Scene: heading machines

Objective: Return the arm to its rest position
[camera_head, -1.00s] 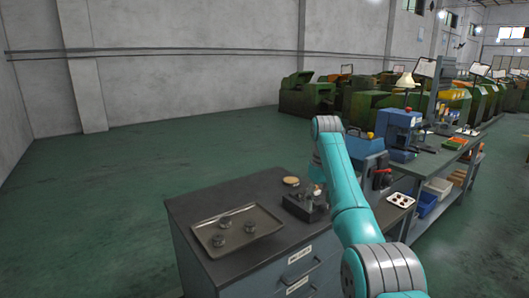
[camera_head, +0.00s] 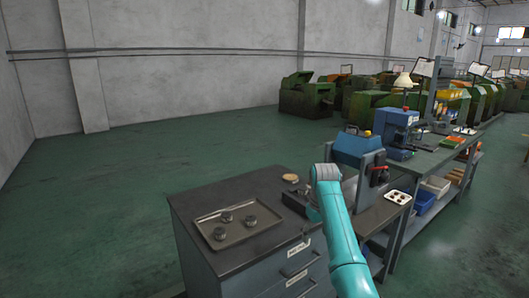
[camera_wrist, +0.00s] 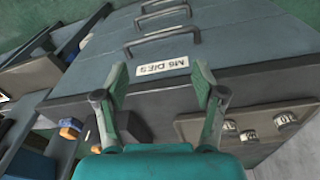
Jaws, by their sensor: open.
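My teal arm (camera_head: 345,240) reaches up from the bottom edge of the head view, with its grey joint in front of the cabinet's right side. The gripper itself is hidden in the head view. In the wrist view my gripper (camera_wrist: 160,90) has its two fingers spread wide apart with nothing between them. Behind the fingers is the grey cabinet with a label reading M6 DIES (camera_wrist: 161,68), shown upside down.
The cabinet top (camera_head: 195,200) bears a metal tray (camera_head: 262,232) with several round metal parts. A blue machine (camera_head: 355,147) stands beyond, and a workbench (camera_head: 435,160) with bins runs to the right. The green floor at left is clear.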

